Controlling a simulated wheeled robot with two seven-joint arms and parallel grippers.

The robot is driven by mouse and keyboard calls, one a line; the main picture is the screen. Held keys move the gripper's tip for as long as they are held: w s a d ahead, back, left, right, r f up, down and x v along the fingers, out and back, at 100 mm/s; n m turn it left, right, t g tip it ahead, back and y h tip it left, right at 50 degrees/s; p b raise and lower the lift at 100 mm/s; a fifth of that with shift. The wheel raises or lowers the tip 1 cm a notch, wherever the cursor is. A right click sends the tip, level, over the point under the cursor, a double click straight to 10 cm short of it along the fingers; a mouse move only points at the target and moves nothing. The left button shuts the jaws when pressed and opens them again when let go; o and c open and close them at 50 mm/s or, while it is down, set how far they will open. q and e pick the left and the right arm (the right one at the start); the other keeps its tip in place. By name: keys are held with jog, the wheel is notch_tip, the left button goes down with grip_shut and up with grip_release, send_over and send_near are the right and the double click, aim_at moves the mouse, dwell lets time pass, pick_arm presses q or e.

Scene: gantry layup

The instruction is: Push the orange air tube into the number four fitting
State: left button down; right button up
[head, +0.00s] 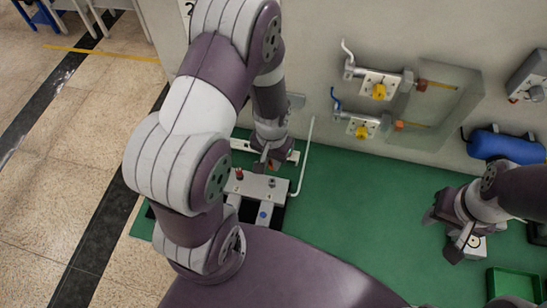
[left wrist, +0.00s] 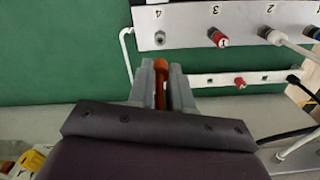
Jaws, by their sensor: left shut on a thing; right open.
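My left gripper (left wrist: 161,88) is shut on the orange air tube (left wrist: 160,70), whose rounded end sticks up a little between the fingers. In the left wrist view, the number four fitting (left wrist: 159,38) is a grey empty port on the white panel (left wrist: 187,18), beyond the tube end with a visible gap in the picture. In the head view, my left gripper (head: 268,158) is just behind the fitting block (head: 258,188); the tube cannot be made out there. My right gripper (head: 447,228) is open beside a small white box (head: 474,247) at the right.
Fitting three has a red plug (left wrist: 217,37); fitting two holds a white tube (left wrist: 272,37). A lower white strip (left wrist: 215,80) carries a small red piece. Wall valves with yellow knobs (head: 379,91), a blue cylinder (head: 507,146) and a green tray (head: 514,284) are rightward. The middle green mat (head: 345,220) is clear.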

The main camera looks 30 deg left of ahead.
pick_arm(q)
jog(key=shift+w+a, duration=0.1)
jog(key=shift+a, duration=0.1)
jog(key=shift+s+d+r, duration=0.1)
jog(key=shift+s+d, duration=0.15)
jog(key=shift+d+f, duration=0.1)
jog(key=shift+f, duration=0.3)
jog(key=f+b, duration=0.3)
jog(key=f, duration=0.1)
jog(key=shift+w+a+f, duration=0.1)
jog(key=shift+a, duration=0.15)
jog(key=shift+d+f+b, duration=0.1)
jog(key=shift+f+b, duration=0.35)
jog(key=shift+b, duration=0.15)
jog(key=shift+r+p, duration=0.1)
jog(key=shift+p, duration=0.35)
jog(key=shift+f+b, duration=1.1)
jog(key=shift+f, duration=0.4)
